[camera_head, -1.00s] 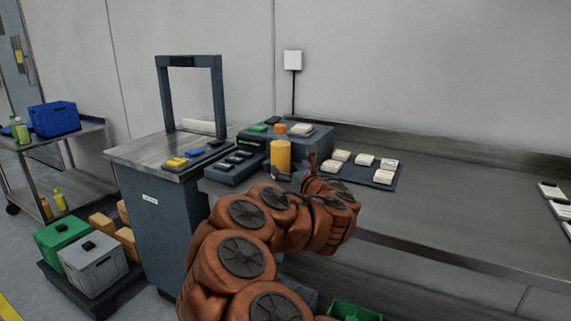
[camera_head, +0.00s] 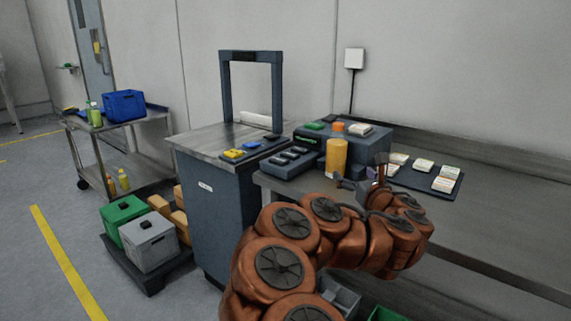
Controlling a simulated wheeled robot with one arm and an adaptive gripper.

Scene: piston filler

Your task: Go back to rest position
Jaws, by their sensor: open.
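My gripper (camera_head: 364,180) is at the end of my orange-brown arm, above the front edge of the workbench (camera_head: 500,220). Its jaws are open and I see nothing held in them. An orange-yellow bottle with an orange cap (camera_head: 337,154) stands upright on the bench just behind and left of the gripper. In this view I cannot tell whether the gripper touches it. My forearm hides part of the bench front.
A dark filler unit (camera_head: 372,145) and a tray of white packs (camera_head: 408,177) are on the bench. Left stand a cabinet with a frame (camera_head: 222,95), a cart with a blue crate (camera_head: 124,106), and green (camera_head: 124,218) and grey (camera_head: 150,243) boxes. Floor at far left is clear.

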